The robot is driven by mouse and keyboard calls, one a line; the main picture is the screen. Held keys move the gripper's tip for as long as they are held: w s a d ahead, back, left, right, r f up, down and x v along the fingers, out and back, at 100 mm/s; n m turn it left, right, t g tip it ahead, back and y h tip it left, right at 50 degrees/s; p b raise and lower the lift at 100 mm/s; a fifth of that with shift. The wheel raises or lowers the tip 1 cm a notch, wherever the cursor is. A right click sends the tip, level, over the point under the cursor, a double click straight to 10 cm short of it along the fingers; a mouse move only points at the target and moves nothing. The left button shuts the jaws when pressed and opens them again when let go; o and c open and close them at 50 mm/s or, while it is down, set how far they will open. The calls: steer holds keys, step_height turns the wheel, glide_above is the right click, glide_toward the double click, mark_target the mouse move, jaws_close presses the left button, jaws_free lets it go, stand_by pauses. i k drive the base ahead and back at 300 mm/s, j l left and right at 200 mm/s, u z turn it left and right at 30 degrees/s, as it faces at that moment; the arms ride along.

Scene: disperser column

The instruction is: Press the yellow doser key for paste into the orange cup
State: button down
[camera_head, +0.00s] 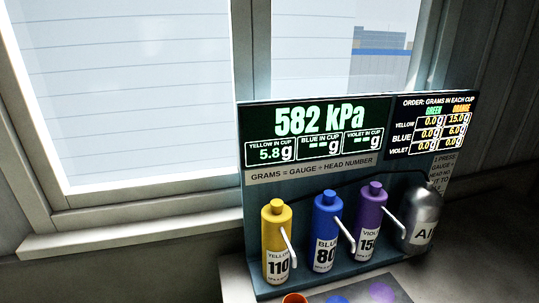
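A yellow doser bottle (276,240) stands upright at the left of the panel, labelled YELLOW 110. It has a yellow cap (277,205) on top and a pale spout or lever (289,246) slanting down on its right side. I cannot tell which part is its key. The display (318,130) reads 582 kPa, with yellow in cup 5.8 g and dashes for blue and violet. My gripper is not in view.
A blue bottle (325,228) marked 80, a violet bottle (370,222) marked 150 and a grey air tank (424,218) stand to the right. The order board (432,123) lists 15.0 g yellow under orange. Blue and violet spots (383,292) lie at the front. A window is behind.

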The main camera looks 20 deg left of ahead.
mark_target(276, 204)
steer(key=u, duration=1.6)
steer(key=i+l, duration=0.2)
steer(key=i, duration=0.25)
steer(key=i+l, duration=0.25)
steer(key=i, duration=0.25)
